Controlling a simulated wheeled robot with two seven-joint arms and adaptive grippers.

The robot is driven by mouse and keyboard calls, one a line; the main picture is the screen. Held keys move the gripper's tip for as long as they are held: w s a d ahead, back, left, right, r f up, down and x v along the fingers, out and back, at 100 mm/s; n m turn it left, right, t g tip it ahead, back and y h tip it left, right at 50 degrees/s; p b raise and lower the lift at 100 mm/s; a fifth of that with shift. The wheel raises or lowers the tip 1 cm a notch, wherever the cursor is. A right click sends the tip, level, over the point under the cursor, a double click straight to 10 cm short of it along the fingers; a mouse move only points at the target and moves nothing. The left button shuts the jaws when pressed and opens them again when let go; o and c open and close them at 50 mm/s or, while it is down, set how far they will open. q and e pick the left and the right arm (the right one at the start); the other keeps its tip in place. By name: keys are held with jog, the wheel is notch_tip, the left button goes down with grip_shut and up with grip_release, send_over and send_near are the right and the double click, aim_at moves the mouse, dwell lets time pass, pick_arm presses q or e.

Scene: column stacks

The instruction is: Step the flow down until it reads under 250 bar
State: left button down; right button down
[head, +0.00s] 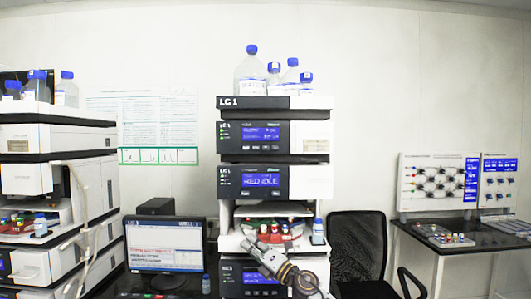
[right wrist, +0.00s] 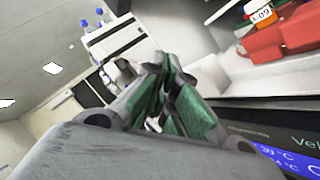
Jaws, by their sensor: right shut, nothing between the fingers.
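The LC 1 stack (head: 274,102) stands in the middle of the head view. Its upper module has a blue display (head: 261,133) with text too small to read. The module below has a blue display (head: 261,180) whose large text seems to end in "IDLE". No bar value is legible. My right gripper (head: 252,246) is in front of the stack's lower part, beside the open vial bay and partly over the bottom module. In the right wrist view its green-padded fingers (right wrist: 176,92) are shut and empty. A lower module's blue display (right wrist: 285,160) shows close by. My left gripper is not in view.
Red vial trays (right wrist: 280,38) sit in the bay near my right gripper. Blue-capped bottles (head: 250,72) stand on top of the stack. A monitor (head: 165,245) is to the left, a black chair (head: 357,250) to the right. Another stack (head: 55,135) stands far left.

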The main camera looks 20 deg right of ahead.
aim_at(265, 145)
jog(key=s+a+r+n+g, duration=0.1)
jog(key=s+r+n+g, duration=0.15)
jog(key=r+n, duration=0.85)
jog(key=s+a+r+n+g, duration=0.15)
jog(key=s+r+n, duration=0.4)
jog(key=r, duration=0.85)
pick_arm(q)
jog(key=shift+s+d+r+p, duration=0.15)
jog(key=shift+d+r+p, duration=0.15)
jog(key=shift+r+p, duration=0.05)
pick_arm(e)
jog(key=s+d+r+n+t+h, duration=0.1)
jog(key=d+r+n+h, duration=0.2)
jog(key=d+r, duration=0.2)
notch_tip(265, 145, up, 3)
jog(key=shift+s+r+n, duration=0.1)
jog(key=shift+s+n, duration=0.15)
jog(key=shift+n, duration=0.1)
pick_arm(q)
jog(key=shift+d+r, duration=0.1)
pick_arm(e)
jog(key=shift+w+d, duration=0.1)
jog(key=shift+w, duration=0.05)
